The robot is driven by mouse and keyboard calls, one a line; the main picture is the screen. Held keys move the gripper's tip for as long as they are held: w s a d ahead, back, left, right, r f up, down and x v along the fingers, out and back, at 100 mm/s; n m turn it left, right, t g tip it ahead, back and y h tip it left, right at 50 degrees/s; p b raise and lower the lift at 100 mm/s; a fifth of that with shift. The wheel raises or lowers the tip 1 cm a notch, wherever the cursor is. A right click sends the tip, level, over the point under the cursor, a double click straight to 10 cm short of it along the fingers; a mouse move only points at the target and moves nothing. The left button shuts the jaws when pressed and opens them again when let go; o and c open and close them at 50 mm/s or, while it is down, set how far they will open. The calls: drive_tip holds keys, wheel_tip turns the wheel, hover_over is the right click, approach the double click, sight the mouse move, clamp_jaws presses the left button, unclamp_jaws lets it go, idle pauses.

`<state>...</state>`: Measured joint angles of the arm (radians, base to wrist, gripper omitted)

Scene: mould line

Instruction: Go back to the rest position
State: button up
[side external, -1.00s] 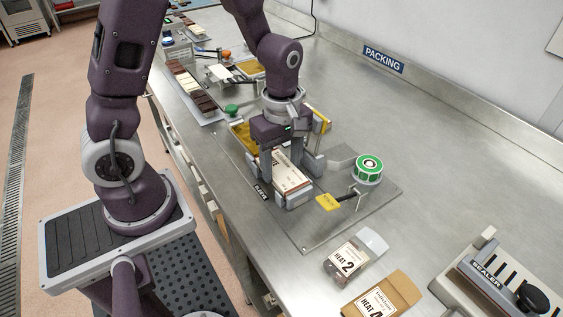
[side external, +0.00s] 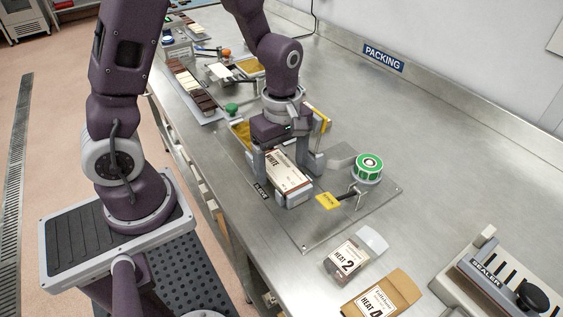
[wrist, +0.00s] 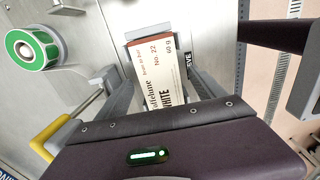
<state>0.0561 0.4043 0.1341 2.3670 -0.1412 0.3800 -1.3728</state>
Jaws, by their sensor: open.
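My gripper (side external: 289,167) hangs over the fixture plate (side external: 316,222) in the side view, with its fingers spread on either side of a wrapped bar labelled WHITE (side external: 291,182). The bar has a cream and brown wrapper and sits in a grey holder. In the wrist view the bar (wrist: 157,68) lies beyond my gripper's body, its label readable. My gripper is open. Whether the fingers touch the wrapper cannot be told.
Chocolate trays (side external: 190,85) are behind.

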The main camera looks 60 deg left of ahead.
drive_tip(key=shift+r, duration=0.1)
wheel_tip(320, 180, up, 7)
drive_tip(key=shift+r, duration=0.1)
drive_tip(key=s+d+r+m+t, duration=0.1)
drive_tip(key=s+r+m+t, duration=0.4)
drive_tip(key=s+r+m, duration=0.7)
drive_tip(key=s+m, duration=0.1)
drive_tip(key=m, duration=0.5)
drive_tip(key=shift+d+t, duration=0.2)
drive_tip(key=shift+t, duration=0.1)
